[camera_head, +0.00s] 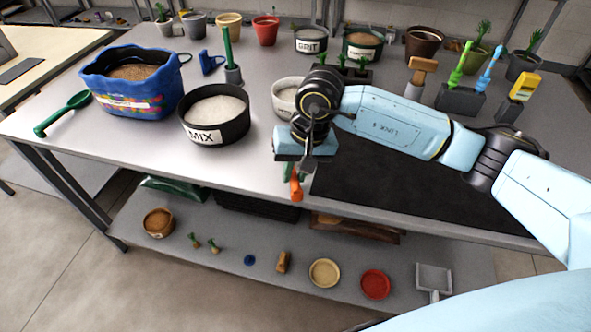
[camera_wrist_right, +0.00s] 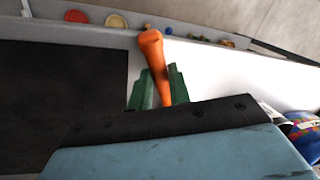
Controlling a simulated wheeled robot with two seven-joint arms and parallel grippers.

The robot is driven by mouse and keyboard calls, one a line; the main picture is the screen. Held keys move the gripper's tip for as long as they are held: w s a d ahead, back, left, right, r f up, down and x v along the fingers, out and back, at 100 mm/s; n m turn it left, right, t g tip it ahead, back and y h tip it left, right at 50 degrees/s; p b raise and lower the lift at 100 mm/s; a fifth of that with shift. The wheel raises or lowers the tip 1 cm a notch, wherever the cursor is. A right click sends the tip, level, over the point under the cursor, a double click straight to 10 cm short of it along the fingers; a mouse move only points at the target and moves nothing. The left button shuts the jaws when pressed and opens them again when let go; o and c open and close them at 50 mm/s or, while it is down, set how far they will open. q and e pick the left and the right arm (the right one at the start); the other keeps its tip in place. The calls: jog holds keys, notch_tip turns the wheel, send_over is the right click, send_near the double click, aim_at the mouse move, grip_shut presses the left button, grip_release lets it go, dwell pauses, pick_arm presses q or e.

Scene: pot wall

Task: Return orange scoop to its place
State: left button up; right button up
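The orange scoop (camera_head: 296,188) shows only in part, below my right gripper (camera_head: 291,172) at the table's front edge. In the right wrist view, its orange handle (camera_wrist_right: 153,55) runs between the two green fingers of the right gripper (camera_wrist_right: 159,88) and sticks out past their tips. The fingers are close on both sides of it, and the gripper appears shut on it. The scoop's bowl is hidden. My left gripper is not in view.
A white bowl (camera_head: 286,96) is just behind my right wrist. A black mat (camera_head: 385,185) lies right. The lower shelf (camera_head: 195,262) holds several small items.

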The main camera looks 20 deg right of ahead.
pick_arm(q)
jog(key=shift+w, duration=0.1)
pick_arm(e)
jog(key=o, duration=0.5)
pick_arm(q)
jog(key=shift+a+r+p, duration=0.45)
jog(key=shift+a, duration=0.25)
pick_arm(e)
jog(key=shift+v, duration=6.7)
